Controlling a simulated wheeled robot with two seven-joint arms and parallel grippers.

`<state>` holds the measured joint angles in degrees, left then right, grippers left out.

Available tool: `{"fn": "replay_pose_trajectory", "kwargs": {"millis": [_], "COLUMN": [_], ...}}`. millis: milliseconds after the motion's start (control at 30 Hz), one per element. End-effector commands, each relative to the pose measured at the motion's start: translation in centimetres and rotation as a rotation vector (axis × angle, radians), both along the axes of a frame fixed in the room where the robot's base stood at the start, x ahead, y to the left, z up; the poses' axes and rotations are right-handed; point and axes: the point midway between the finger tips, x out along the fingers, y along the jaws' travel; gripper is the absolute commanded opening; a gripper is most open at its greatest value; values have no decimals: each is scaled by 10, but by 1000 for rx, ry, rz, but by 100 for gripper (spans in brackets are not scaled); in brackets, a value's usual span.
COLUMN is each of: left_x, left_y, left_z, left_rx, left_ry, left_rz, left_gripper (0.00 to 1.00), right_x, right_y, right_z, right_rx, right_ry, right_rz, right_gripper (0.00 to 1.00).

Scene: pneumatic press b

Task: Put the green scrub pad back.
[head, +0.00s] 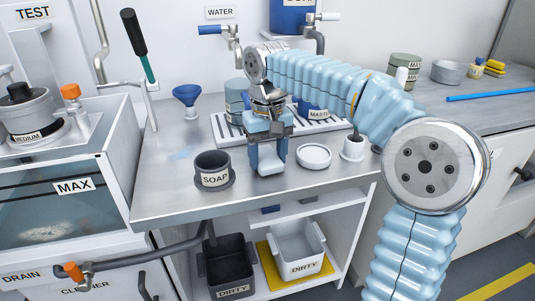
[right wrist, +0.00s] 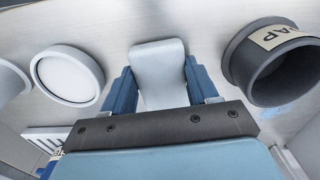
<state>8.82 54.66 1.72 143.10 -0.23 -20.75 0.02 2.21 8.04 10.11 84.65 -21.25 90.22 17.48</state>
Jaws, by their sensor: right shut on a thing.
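My right gripper (head: 267,146) is over the steel counter, between the soap cup and the round white dish. Its blue fingers are shut on a pale grey, rounded flat piece (head: 269,160), which sticks out past the fingertips close to the counter. In the right wrist view the piece (right wrist: 158,72) sits between the two fingers (right wrist: 161,88). I cannot tell whether it touches the counter. I see no clearly green scrub pad in either view. My left gripper is not in view.
The dark soap cup (head: 213,178) stands left of the gripper and the white dish (head: 314,156) right. A blue funnel (head: 187,96) and a slatted rack (head: 225,124) are behind. A pale blue patch (head: 180,155) marks the counter at left. Dirty bins (head: 232,262) stand below.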

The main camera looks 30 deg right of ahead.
Motion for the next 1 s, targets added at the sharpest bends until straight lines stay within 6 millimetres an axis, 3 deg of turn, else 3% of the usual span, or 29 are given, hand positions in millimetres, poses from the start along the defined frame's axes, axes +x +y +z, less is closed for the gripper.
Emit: {"fn": "replay_pose_trajectory", "kwargs": {"millis": [267, 300, 467, 833, 1000], "left_x": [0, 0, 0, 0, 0], "left_y": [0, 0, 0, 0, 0], "left_z": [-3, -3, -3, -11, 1], "left_rx": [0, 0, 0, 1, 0], "left_ry": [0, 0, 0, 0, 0], "left_rz": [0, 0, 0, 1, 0], "left_gripper": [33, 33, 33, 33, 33], "right_x": [0, 0, 0, 0, 2], "right_y": [0, 0, 0, 0, 2], "right_z": [-5, -5, -4, -8, 30], "right_rx": [0, 0, 0, 0, 0], "right_ry": [0, 0, 0, 1, -4], "right_rz": [0, 0, 0, 0, 2], "right_gripper": [14, 61, 84, 84, 84]}}
